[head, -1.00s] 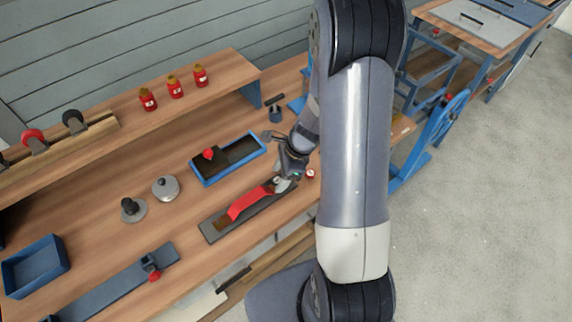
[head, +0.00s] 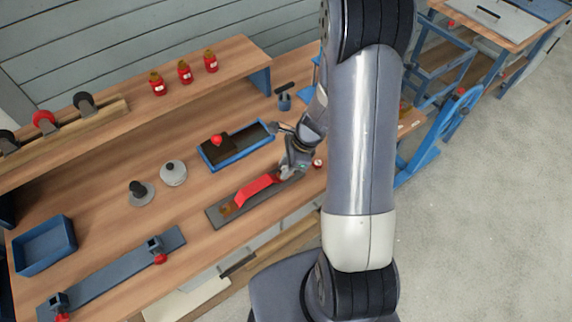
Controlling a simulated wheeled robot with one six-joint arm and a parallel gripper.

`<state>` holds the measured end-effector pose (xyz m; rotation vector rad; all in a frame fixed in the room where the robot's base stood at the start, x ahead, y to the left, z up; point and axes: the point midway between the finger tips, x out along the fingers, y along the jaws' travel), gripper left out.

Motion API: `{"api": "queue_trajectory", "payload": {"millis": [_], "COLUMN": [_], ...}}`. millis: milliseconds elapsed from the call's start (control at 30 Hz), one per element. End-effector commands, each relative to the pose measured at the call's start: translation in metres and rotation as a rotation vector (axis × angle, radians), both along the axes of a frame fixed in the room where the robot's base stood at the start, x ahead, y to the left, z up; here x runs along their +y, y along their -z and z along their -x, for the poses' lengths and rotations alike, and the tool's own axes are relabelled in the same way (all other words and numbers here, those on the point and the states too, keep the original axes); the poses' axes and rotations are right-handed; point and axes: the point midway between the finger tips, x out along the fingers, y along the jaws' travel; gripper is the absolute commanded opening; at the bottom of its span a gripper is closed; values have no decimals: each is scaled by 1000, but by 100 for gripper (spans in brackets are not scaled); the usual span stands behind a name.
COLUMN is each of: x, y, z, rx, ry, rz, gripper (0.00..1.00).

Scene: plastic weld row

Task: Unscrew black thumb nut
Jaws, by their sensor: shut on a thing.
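My gripper (head: 287,173) is at the right end of a long dark grey board (head: 219,213) with a red arched handle (head: 257,187). It is shut, but its fingertips and what they hold are too small and covered to make out. I cannot make out a black thumb nut there. A black knob (head: 137,188) stands upright on a round grey base at the left of the bench, well apart from my gripper.
A blue-rimmed tray (head: 229,163) with a red-knobbed dark block lies just behind the board. A silver domed disc (head: 173,172), a blue bin (head: 42,244) and a long clamp rail (head: 120,270) are to the left. Red jars (head: 184,73) stand on the shelf.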

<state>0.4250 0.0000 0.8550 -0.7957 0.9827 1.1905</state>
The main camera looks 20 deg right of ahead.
Motion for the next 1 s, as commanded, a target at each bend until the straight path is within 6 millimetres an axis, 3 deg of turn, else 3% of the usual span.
{"api": "queue_trajectory", "payload": {"millis": [133, 233, 800, 1000], "x": [0, 0, 3, 3], "y": [0, -1, 0, 0], "z": [0, -1, -3, -3], "rx": [0, 0, 3, 3], "ry": [-16, -134, -1361, -1658], "rz": [0, 0, -1, -2], "gripper": [9, 9, 9, 9]}}
